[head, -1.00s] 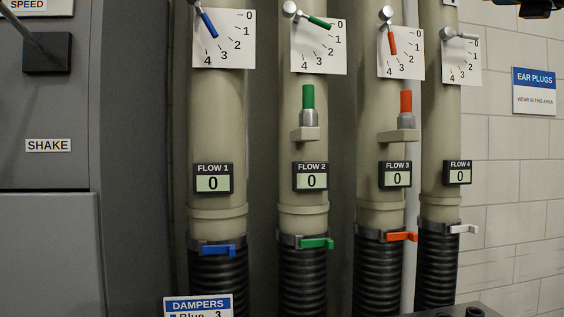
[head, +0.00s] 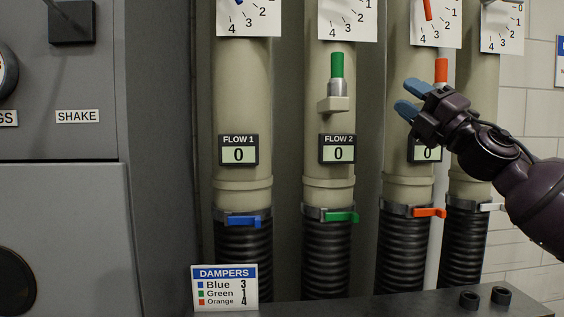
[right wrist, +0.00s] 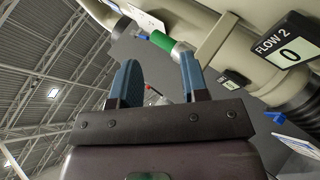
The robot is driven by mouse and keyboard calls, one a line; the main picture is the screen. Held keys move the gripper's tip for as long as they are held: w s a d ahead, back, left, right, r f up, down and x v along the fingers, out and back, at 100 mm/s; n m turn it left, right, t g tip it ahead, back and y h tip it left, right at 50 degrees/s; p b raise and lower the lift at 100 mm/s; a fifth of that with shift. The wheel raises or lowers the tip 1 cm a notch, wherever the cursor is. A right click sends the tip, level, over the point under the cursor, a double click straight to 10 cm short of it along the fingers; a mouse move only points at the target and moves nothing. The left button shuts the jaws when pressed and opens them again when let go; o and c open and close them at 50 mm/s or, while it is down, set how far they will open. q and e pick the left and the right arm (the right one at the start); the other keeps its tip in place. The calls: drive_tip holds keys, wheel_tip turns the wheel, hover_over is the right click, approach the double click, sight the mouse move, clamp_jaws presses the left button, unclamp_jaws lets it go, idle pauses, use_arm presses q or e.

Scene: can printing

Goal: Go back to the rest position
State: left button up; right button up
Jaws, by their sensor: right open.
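My right gripper (head: 411,98) is in front of the third pipe in the head view, with blue fingertips pointing left and apart. It is open and empty. In the right wrist view its two blue fingers (right wrist: 158,85) stand apart with nothing between them. The green-topped fitting (right wrist: 160,41) and the FLOW 2 display (right wrist: 290,50) show beyond them. My right arm hides much of the FLOW 3 display (head: 424,154) and covers the FLOW 4 display. My left gripper is not in view.
Several beige pipes (head: 243,95) with dial plates above and black hoses (head: 243,255) below stand ahead. A DAMPERS sign (head: 225,290) stands at the front, beside a dark ledge (head: 400,307) with two short black cylinders. A grey cabinet (head: 60,210) is at left.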

wheel_tip(320, 180, down, 24)
drive_tip(key=w+m+t+h, duration=0.1)
drive_tip(key=w+m+h, duration=0.1)
drive_tip(key=m+h, duration=0.75)
drive_tip(key=s+f+m+g+h, duration=0.1)
drive_tip(key=s+f+m, duration=0.1)
drive_tip(key=f+m, duration=0.35)
drive_tip(key=s+f+m, duration=0.2)
drive_tip(key=f, duration=0.7)
drive_tip(key=s+f+m+g+h, duration=0.1)
drive_tip(key=s+f+m, duration=0.1)
drive_tip(key=f+m, duration=0.35)
drive_tip(key=s+d+f+m+g+h, duration=0.1)
drive_tip(key=s+f+m+g+h, duration=0.1)
drive_tip(key=s+f, duration=1.3)
drive_tip(key=s+d+f+m+g+h, duration=0.2)
drive_tip(key=s+f+m+g, duration=0.3)
drive_tip(key=s+f, duration=1.1)
drive_tip(key=shift+s+d+f+h, duration=0.15)
drive_tip(key=shift+s+f+h, duration=0.05)
drive_tip(key=shift+f+h, duration=0.25)
